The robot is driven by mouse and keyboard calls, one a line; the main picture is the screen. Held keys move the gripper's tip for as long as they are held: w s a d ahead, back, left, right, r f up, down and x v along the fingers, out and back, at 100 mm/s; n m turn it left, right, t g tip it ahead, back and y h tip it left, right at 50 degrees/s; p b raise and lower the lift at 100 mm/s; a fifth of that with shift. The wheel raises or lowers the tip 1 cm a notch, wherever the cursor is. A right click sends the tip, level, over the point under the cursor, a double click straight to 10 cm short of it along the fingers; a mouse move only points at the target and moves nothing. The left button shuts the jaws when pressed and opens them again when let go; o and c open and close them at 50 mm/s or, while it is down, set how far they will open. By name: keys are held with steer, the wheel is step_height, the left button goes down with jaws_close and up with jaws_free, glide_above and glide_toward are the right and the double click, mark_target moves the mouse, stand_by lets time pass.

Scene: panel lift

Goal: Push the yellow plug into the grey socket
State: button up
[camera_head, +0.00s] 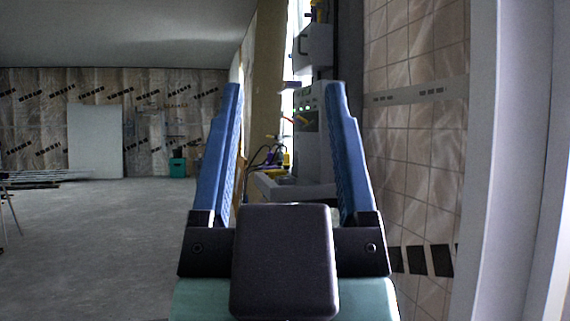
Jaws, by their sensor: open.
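My gripper (281,88) is open, its two blue fingers spread apart and pointing forward and up in the picture, with nothing seen between them. Beyond and between the fingers stands a tall grey machine or panel (312,55) with small buttons. A small orange-yellow part (302,120) shows on its front, and another yellow part (287,159) shows lower down. I cannot tell which, if either, is the plug. No grey socket can be made out. The right finger hides part of the grey machine.
A tiled wall (415,140) and a pale upright frame (505,160) stand close on the right. Dark cables (262,155) hang by the machine. The grey floor (100,230) at left is mostly clear, with a white board (95,140) and green box (178,167) far back.

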step_height(320, 180, up, 42)
steer(key=p, duration=4.2)
steer(key=shift+r, duration=0.1)
